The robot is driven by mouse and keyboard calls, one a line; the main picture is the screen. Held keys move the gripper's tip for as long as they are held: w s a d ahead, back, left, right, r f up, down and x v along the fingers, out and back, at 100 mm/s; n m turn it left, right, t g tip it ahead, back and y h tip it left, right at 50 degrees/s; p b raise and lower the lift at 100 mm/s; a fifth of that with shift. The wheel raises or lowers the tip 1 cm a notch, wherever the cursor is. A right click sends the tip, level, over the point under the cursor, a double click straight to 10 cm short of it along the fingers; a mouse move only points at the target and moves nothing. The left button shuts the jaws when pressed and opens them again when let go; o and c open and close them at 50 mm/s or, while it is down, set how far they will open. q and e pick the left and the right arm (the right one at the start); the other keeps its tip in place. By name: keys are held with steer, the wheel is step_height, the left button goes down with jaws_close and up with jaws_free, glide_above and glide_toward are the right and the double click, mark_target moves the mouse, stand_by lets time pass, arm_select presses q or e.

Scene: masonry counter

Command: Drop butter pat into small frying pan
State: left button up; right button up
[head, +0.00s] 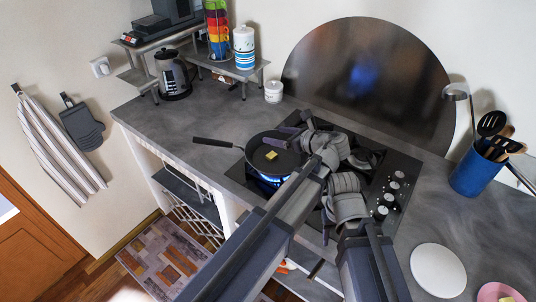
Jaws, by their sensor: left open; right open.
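The small frying pan (258,148) is black and sits on the left burner of the hob, its long handle pointing left. The yellow butter pat (271,155) shows inside the pan's outline, apparently on its base. My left gripper (288,137) is open, with its fingers by the pan's far right rim, apart from the butter. My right gripper (328,221) is open over the front of the hob, partly hidden by its own wrist. Both look empty. My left arm hides the pan's lower right side.
A blue flame (268,180) burns under the pan. The black hob (384,180) has knobs on its right. A blue utensil pot (474,172), a white plate (437,270) and a pink dish (498,292) stand right. A kettle (173,76) and white jar (273,92) stand behind. The left counter is clear.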

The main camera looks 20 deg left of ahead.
arm_select(q)
steer(key=shift+r, duration=0.1)
arm_select(e)
steer(key=shift+r, duration=0.1)
arm_select(q)
step_height(320, 180, up, 10)
steer(key=p, duration=1)
arm_select(e)
step_height(320, 180, up, 10)
arm_select(q)
steer(key=s+a+f+n+g+h, duration=0.4)
steer(key=s+f+n+h, duration=0.2)
steer(key=s+f+n, duration=0.5)
steer(key=s+d+f+n+g+h+b, duration=0.1)
steer(key=s+d+f+n+h+b, duration=0.1)
steer(key=s+d, duration=0.4)
steer(key=s+d+f+n+g+h+b, duration=0.1)
steer(key=s+d+f+n+h+b, duration=0.1)
steer(key=s+d+f+n, duration=0.3)
steer(key=d+n, duration=0.1)
steer(key=d, duration=0.3)
steer(key=shift+s+n+h, duration=0.3)
steer(key=shift+s+n, duration=0.1)
arm_select(e)
step_height(320, 180, down, 4)
steer(key=shift+f, duration=0.25)
